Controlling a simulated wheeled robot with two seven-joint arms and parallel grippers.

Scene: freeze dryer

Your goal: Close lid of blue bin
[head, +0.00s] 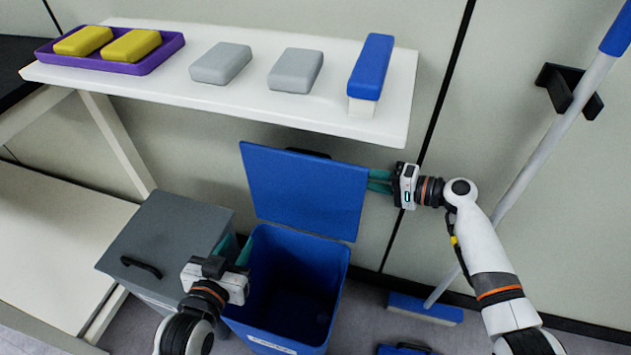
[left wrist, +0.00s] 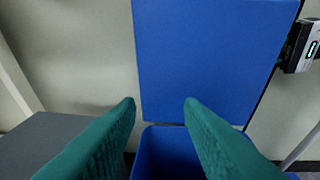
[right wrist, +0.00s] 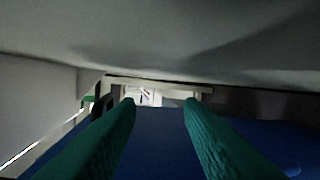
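The blue bin (head: 285,325) stands on the floor with its blue lid (head: 305,195) raised nearly upright at the back. In the left wrist view, the lid (left wrist: 210,60) is ahead above the bin's opening (left wrist: 165,150). My left gripper (head: 238,248) is open and empty, by the bin's left rim. My right gripper (head: 378,180) is at the lid's right edge, its fingertips hidden behind the lid. In the right wrist view its fingers (right wrist: 160,105) are apart, with the lid's blue surface (right wrist: 160,135) below and between them; contact cannot be told.
A grey bin (head: 170,240) with a closed lid stands left of the blue bin. A white shelf (head: 300,110) with sponges and a brush overhangs behind. A broom (head: 425,308) leans on the right. Another blue lidded thing (head: 400,350) is partly cut off below.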

